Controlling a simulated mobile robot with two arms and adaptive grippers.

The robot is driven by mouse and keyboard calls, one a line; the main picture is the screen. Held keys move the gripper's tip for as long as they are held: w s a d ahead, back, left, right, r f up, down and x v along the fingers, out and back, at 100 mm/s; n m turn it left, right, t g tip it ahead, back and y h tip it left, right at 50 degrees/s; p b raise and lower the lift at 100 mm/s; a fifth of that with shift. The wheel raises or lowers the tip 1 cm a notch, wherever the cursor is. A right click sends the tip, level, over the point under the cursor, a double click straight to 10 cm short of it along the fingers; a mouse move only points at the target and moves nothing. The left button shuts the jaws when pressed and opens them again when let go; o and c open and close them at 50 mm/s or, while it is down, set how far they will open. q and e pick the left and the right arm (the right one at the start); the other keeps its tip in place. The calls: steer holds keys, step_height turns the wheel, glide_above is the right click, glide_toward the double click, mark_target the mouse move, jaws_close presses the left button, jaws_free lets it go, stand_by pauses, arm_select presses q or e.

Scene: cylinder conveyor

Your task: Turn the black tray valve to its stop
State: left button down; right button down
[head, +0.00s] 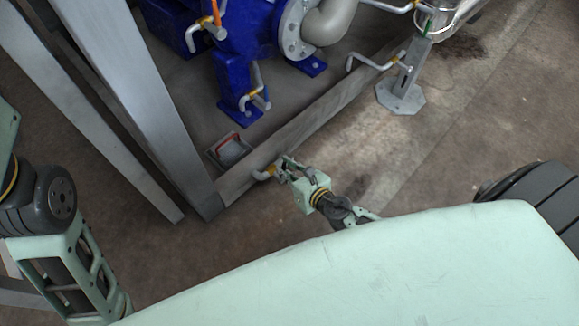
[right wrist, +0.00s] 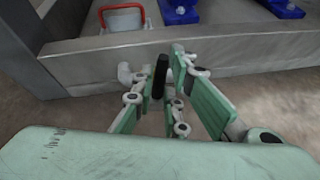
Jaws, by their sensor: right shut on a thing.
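The black tray valve (right wrist: 160,76) shows in the right wrist view as a dark, narrow upright handle beside the grey pipe elbow (right wrist: 128,73) at the tray's metal edge. My right gripper (right wrist: 163,66) has its fingers on either side of the handle and is shut on it. In the head view my right gripper (head: 283,169) is at the low metal rim, against the short pipe with a yellow collar (head: 270,170). There the black handle is hidden by the fingers. How far the valve is turned I cannot tell. My left gripper is out of view.
The metal tray rim (head: 310,130) runs just beyond the valve. A red-handled container (head: 230,150) sits inside the tray, near a steel post (head: 140,100). Blue machinery (head: 245,45) with other small yellow-collared pipes stands behind. The floor right of my gripper is clear.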

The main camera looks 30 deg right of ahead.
steer(key=shift+s+a+n+h, duration=0.15)
steer(key=shift+a+n+h, duration=0.15)
steer(key=shift+a+n, duration=0.2)
stand_by(0.3)
steer(key=c, duration=1.8)
jaws_free()
steer(key=shift+o, duration=0.2)
steer(key=v, duration=0.7)
steer(key=shift+s, duration=0.3)
